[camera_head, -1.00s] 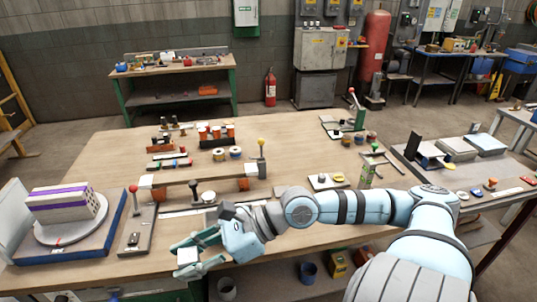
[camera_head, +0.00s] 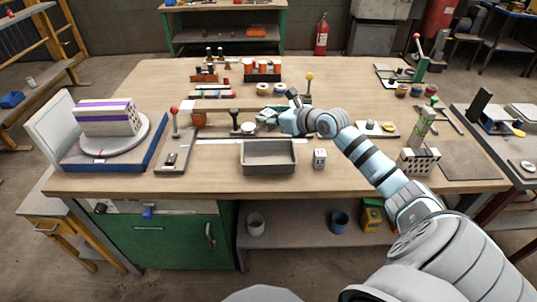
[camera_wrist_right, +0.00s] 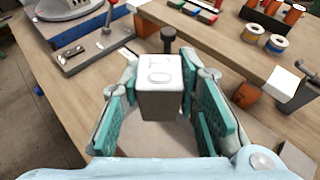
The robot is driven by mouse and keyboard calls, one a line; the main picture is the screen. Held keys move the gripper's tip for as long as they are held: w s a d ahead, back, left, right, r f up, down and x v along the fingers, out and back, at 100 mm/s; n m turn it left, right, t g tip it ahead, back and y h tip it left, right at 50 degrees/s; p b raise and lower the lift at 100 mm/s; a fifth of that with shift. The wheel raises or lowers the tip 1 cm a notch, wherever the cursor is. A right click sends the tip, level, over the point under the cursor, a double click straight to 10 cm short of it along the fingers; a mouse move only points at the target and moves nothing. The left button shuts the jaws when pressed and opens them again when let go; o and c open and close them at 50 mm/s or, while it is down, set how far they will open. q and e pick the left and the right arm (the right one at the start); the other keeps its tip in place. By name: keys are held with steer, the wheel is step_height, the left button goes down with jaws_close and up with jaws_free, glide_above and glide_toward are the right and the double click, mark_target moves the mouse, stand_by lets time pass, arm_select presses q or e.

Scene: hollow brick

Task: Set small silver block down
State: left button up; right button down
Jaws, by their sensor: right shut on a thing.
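In the head view my right gripper (camera_head: 268,117) is over the middle of the workbench (camera_head: 350,80), behind the grey tray (camera_head: 268,171). The held block cannot be made out clearly there. A second small pale block with dark marks (camera_head: 320,158) stands on the bench right of the tray. My left gripper is not in view.
A black-knobbed press (camera_head: 235,122) and a red-knobbed lever plate (camera_head: 174,150) stand left of the gripper. A perforated block (camera_head: 419,161) stands right. The bench's front strip beside the tray is mostly clear.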

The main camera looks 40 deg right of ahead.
step_height(320, 180, down, 14)
steer(key=b, duration=0.4)
steer(key=shift+b, duration=0.3)
steer(key=shift+r, duration=0.1)
steer(key=shift+f, duration=0.2)
steer(key=c, duration=1.2)
jaws_free()
steer(key=shift+r, duration=0.25)
steer(key=p+v, duration=0.6)
steer(key=v, duration=0.6)
